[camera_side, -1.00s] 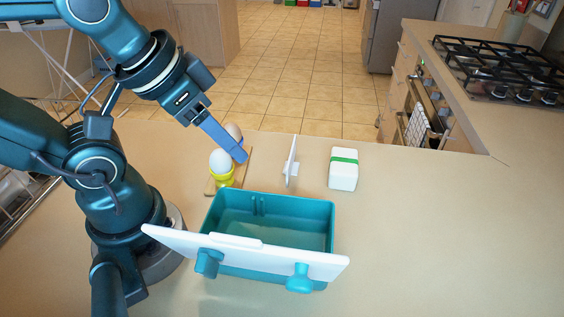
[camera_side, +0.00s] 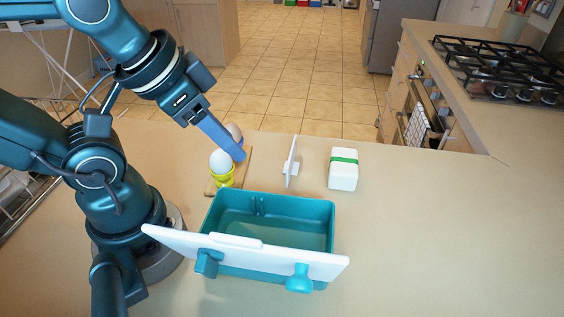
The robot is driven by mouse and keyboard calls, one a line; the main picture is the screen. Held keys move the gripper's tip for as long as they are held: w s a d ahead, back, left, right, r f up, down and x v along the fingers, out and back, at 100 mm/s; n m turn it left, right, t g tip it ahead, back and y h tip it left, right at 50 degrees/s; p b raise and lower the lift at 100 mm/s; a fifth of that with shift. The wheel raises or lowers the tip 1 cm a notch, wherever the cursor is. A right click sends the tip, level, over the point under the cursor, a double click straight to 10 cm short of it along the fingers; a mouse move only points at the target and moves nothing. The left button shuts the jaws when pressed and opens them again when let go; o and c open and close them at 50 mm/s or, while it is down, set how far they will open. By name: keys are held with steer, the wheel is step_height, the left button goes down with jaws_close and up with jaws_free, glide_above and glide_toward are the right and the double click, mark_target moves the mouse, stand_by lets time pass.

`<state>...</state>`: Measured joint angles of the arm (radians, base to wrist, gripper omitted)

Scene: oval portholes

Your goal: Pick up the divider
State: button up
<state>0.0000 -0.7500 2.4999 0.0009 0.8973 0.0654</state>
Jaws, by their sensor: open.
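The divider (camera_side: 291,160) appears to be the thin white panel standing upright on the counter, seen nearly edge-on, with a small white piece at its lower right. My gripper (camera_side: 241,156) is to its left, above the wooden board and beside the eggs, apart from the divider. Its blue fingers overlap in this view and nothing shows between them. The gripper is open. A teal bin (camera_side: 326,222) stands in front of the divider, with small upright ribs on its inside back wall. No item shows in the visible part of the bin.
A white egg (camera_side: 221,161) in a yellow cup and a brown egg (camera_side: 234,131) stand on a wooden board (camera_side: 248,160). A white box with a green band (camera_side: 343,172) is right of the divider. A white panel on teal feet (camera_side: 270,256) partly hides the bin. Counter at right is clear.

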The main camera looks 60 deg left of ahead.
steer(key=m, duration=0.2)
steer(key=m+y, duration=0.3)
steer(key=m, duration=1.8)
glide_above(292, 150)
steer(key=s+d, duration=0.1)
steer(key=s, duration=0.2)
step_height(292, 150, down, 3)
steer(key=f+m, duration=0.1)
steer(key=f, duration=0.1)
steer(key=w+f+m+g, duration=0.1)
steer(key=f+m+g, duration=0.1)
steer(key=f, duration=0.1)
steer(key=shift+w+d+f, duration=0.15)
steer(key=shift+w+f, duration=0.2)
steer(key=shift+w, duration=0.05)
steer(key=shift+s+f, duration=0.1)
steer(key=shift+f, duration=0.55)
steer(key=shift+x, duration=2.3)
steer(key=shift+f, duration=0.2)
